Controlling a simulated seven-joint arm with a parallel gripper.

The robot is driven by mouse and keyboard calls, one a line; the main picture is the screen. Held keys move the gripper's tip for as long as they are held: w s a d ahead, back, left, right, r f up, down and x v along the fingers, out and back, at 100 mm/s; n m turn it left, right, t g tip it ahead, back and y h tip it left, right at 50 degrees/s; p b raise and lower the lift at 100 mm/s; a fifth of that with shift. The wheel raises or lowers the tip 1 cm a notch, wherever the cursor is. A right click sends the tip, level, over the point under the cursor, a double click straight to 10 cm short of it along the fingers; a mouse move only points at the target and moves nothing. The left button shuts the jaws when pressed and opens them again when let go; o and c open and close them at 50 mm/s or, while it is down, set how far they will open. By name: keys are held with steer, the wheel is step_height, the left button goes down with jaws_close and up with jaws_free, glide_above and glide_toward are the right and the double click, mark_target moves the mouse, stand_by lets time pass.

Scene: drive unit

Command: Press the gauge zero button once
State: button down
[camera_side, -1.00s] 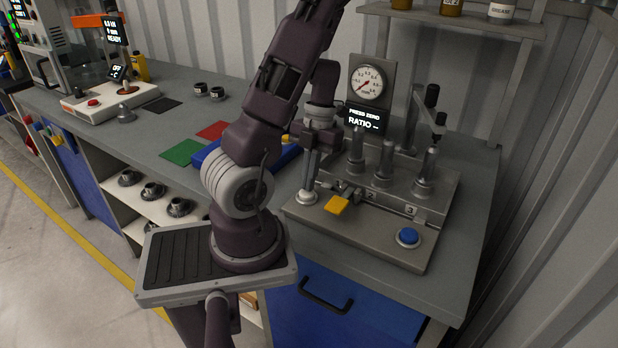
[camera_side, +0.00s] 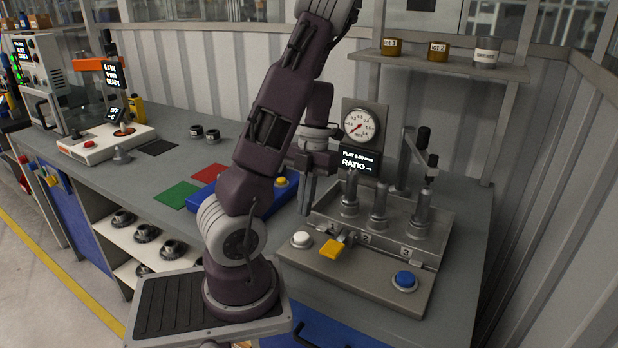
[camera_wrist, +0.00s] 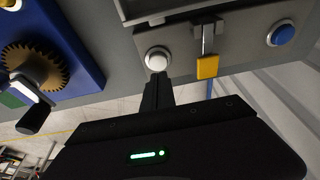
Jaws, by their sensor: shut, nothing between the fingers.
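The white round button (camera_side: 301,240) sits at the left end of the grey fixture's front plate (camera_side: 365,282). It also shows in the wrist view (camera_wrist: 158,59), just beyond my fingertips. My gripper (camera_side: 306,212) is shut and empty, pointing down above the white button, with a small gap between them in the side view. In the wrist view the closed fingers (camera_wrist: 158,84) end close to the button. The dial gauge (camera_side: 361,124) stands at the back of the fixture. The display (camera_side: 360,160) below it appears to read "PLAY 0.00 mm" and "RATIO --".
A yellow tab (camera_side: 331,249) and a blue button (camera_side: 405,281) are right of the white button. Several upright metal posts (camera_side: 378,207) stand behind. A blue unit (camera_wrist: 45,45) with a brown gear lies to the left.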

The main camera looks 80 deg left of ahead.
steer(key=v, duration=0.7)
steer(key=shift+r, duration=0.4)
steer(key=shift+w+a, duration=0.1)
steer(key=w+d+r+m+t, duration=0.1)
steer(key=d+r+m+t, duration=0.15)
steer(key=d+m, duration=0.85)
steer(key=w+d+r+m+t, duration=0.2)
steer(key=d+r+m, duration=0.3)
steer(key=m, duration=0.9)
steer(key=s+d+m+t+y, duration=0.1)
steer(key=d+m, duration=0.4)
steer(key=m, duration=0.5)
steer(key=s+d+m+t+y, duration=0.1)
steer(key=s+d+m, duration=0.3)
steer(key=m, duration=0.6)
steer(key=shift+s+d+t, duration=0.3)
steer(key=shift+d+t, duration=0.1)
steer(key=shift+t, duration=0.25)
